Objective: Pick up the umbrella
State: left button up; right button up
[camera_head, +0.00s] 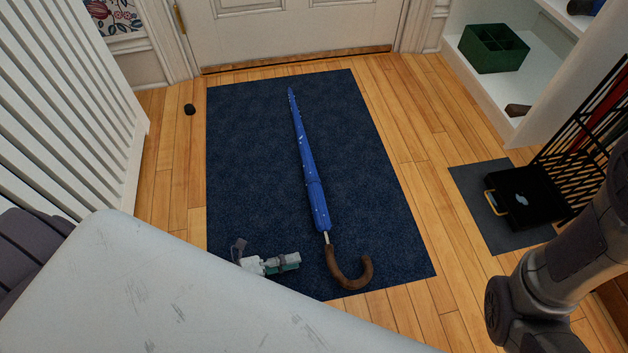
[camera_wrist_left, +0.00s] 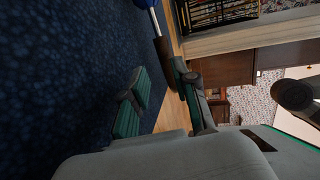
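The closed blue umbrella (camera_head: 311,170) lies on the dark blue mat (camera_head: 240,150). Its tip points to the door and its curved brown handle (camera_head: 347,275) is at the near end. My left gripper (camera_head: 284,262) is low over the mat, left of the handle and apart from it in the head view. In the left wrist view the two green-padded fingers (camera_wrist_left: 160,85) stand apart with nothing between them. The brown handle (camera_wrist_left: 163,48) shows just beyond the fingertips there. My right arm comes in at the right of the head view; its gripper does not show.
A black case (camera_head: 523,199) sits on a grey mat (camera_head: 476,188) at right, beside a black rack (camera_head: 590,120). A green divided box (camera_head: 493,48) is on a white shelf. A white railing (camera_head: 75,80) runs along the left. A small black object (camera_head: 190,109) lies on the floor.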

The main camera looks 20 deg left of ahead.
aim_at(322, 254)
pick_arm(q)
jog(key=b+x, duration=0.1)
jog(key=x, duration=0.3)
jog(key=shift+w+f, duration=0.1)
jog(key=shift+f, duration=0.05)
jog(key=b+x, duration=0.2)
jog(key=x, duration=0.1)
jog(key=b+x, duration=0.1)
jog(key=shift+w+a+b, duration=0.15)
jog(key=shift+w+b, duration=0.15)
jog(key=shift+w, duration=0.2)
jog(key=shift+w+d, duration=0.2)
jog(key=shift+d, duration=0.1)
jog(key=shift+w, duration=0.1)
grip_shut()
